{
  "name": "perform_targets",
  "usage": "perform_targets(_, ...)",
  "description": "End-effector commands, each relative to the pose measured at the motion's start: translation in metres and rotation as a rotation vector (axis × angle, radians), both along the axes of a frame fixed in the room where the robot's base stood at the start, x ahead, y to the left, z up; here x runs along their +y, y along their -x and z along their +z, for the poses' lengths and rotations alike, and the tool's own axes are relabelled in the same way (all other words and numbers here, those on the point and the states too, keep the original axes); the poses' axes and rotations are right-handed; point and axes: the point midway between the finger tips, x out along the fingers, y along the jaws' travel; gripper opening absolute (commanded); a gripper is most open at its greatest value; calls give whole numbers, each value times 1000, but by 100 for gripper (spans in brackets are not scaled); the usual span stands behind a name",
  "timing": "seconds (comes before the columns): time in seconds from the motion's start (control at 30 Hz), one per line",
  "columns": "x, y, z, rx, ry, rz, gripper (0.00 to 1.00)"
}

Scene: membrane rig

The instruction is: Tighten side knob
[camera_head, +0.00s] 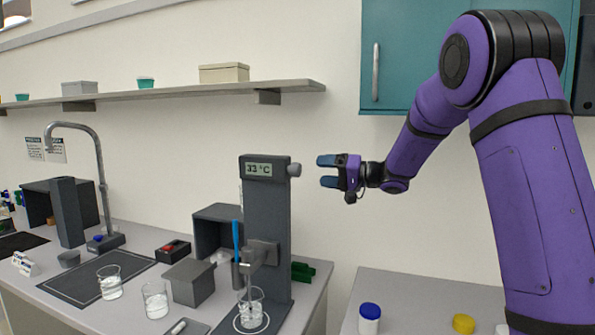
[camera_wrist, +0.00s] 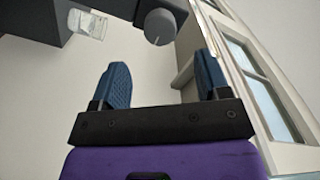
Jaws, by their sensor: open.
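The display (camera_head: 259,170) beside the knob reads 33 °C.
A beaker (camera_head: 251,308) stands on the rig's base. A grey block (camera_head: 189,282) and more beakers are on the left bench. A wall shelf (camera_head: 180,96) runs above, and a teal cabinet (camera_head: 405,60) hangs at upper right. Open air surrounds my gripper.

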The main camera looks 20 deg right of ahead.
Motion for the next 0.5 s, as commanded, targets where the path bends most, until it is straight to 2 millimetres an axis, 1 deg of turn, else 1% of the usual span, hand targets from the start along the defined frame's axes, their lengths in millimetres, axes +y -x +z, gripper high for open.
perform_targets(0.03,9,-5,0,0,0,4,69)
perform_targets(0.1,19,-13,0,0,0,4,69)
perform_targets(0.3,46,-32,0,1,0,4,69)
perform_targets(0.5,63,-45,0,2,0,3,69)
